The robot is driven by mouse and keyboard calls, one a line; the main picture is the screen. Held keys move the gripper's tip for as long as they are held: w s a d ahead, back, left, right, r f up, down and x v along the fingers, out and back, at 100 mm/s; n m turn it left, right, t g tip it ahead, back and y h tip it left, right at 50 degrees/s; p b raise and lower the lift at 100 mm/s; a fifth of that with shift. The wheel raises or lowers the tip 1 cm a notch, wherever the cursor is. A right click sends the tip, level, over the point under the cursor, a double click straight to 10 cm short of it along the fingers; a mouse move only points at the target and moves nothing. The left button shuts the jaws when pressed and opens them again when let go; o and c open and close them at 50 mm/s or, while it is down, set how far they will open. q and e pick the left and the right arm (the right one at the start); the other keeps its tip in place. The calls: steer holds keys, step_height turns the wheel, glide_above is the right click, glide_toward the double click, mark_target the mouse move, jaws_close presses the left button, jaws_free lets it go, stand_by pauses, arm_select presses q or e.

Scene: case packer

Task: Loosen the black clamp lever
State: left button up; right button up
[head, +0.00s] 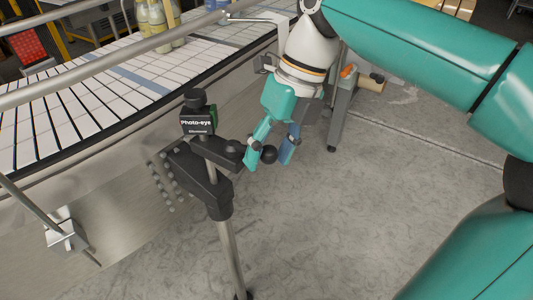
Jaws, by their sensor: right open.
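The black clamp lever (229,157) sticks out to the right from the clamp on the upright metal post, below the photo-eye box (198,121). Its far end shows a round black knob (269,154). My right gripper (269,157) is open at this end, pointing down. One finger shows on each side of the knob in the picture. I cannot tell whether either finger touches it. The left finger hides part of the lever. My left gripper is not in view.
A black bracket (187,169) holds the post beside the conveyor's metal side. The white tiled conveyor (90,97) runs along the upper left, with bottles (152,22) at its far side. A grey stand leg (340,118) is behind my gripper. The floor at right is clear.

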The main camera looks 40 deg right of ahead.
steer(key=shift+r, duration=0.1)
steer(key=shift+d+r, duration=0.15)
steer(key=shift+r, duration=0.15)
steer(key=v, duration=0.6)
steer(key=shift+r, duration=0.25)
steer(key=shift+d, duration=0.1)
stand_by(1.0)
